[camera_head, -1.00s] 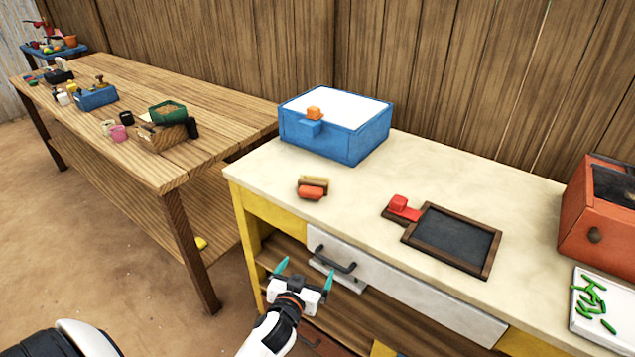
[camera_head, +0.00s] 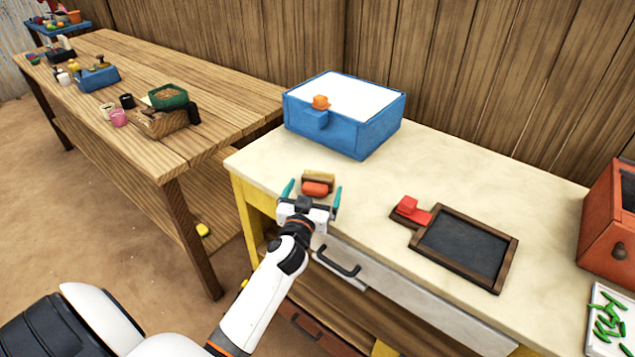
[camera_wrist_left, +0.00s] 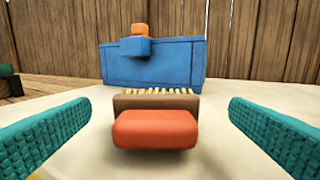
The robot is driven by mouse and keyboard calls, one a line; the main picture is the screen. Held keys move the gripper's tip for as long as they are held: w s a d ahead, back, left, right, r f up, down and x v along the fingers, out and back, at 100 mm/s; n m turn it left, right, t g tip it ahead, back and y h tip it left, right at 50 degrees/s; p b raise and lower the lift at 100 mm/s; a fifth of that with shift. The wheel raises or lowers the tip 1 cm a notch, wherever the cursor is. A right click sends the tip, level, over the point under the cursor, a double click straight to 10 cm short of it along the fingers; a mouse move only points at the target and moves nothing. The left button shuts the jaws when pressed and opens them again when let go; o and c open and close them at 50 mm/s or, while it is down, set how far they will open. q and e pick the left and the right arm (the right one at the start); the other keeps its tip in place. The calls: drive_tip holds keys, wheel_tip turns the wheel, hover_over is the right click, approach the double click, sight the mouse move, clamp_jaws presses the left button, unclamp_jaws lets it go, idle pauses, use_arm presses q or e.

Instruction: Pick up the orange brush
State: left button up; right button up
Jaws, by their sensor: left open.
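The orange brush (camera_head: 317,188) lies near the left front of the cream tabletop, with its orange handle toward me and its brown, bristled head behind. My left gripper (camera_head: 312,196) is open at the table's front edge, its teal fingers spread to either side of the brush in the picture. In the left wrist view the brush (camera_wrist_left: 156,130) is centred between the two fingertips (camera_wrist_left: 160,118), apart from both. The left gripper holds nothing. My right gripper is not in view.
A blue box (camera_head: 345,118) with a white top and an orange block (camera_head: 320,102) stands behind the brush. To the right are a dark framed slate (camera_head: 462,246) with a red piece (camera_head: 412,210), a red-orange box (camera_head: 605,225) and a white tray (camera_head: 598,343) of green pieces. A wooden table (camera_head: 215,90) stands left.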

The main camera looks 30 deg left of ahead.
sight(316, 179)
use_arm(q)
drive_tip(key=x, duration=0.5)
drive_tip(key=shift+a+r+p, duration=0.1)
drive_tip(key=shift+a+p, duration=0.05)
drive_tip(key=shift+p, duration=0.2)
drive_tip(key=shift+s, duration=0.1)
drive_tip(key=shift+c, duration=0.8)
drive_tip(key=c, duration=1)
drive_tip(key=shift+r, duration=0.1)
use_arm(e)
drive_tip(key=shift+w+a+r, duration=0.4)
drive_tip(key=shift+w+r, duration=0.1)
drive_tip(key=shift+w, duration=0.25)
